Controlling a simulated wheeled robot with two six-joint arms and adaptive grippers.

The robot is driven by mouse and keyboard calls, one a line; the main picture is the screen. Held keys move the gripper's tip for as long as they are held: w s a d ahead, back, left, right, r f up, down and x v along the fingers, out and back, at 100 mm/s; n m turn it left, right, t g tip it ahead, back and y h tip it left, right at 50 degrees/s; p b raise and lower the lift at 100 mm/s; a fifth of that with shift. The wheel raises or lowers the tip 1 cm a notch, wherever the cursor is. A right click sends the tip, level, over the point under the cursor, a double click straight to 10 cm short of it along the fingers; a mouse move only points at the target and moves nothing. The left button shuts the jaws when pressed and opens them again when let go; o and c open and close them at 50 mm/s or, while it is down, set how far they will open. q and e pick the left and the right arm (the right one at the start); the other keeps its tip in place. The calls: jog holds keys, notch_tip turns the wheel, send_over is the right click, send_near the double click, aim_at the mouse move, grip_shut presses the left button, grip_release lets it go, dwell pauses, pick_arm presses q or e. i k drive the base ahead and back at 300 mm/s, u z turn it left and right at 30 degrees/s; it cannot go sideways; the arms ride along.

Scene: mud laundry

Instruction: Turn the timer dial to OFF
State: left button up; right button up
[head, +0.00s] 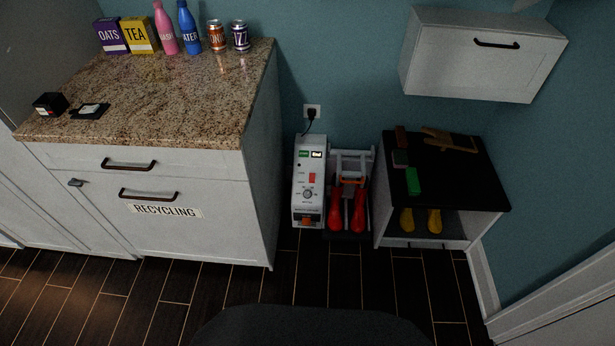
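The timer dial (307,194) is a small round grey knob on the front panel of a white upright unit (299,213). The unit stands on the floor between the counter cabinet and the boot rack. Small markings ring the dial, but they are too small to read, so I cannot tell where it points. Above the dial are a red switch (312,178) and two small lit displays, one green (304,153) and one white (317,154). An orange part shows low on the unit. Neither of my grippers is in view.
A granite counter (170,90) with bottles, cans and boxes stands left. Red boots (334,215) sit on a rack right of the unit, beside a black-topped bench (470,170). A wall cabinet (483,60) hangs above. The dark floor in front is clear.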

aim_at(306, 193)
jog(key=z, duration=0.6)
jog(key=i, duration=2)
jog(key=u, duration=0.4)
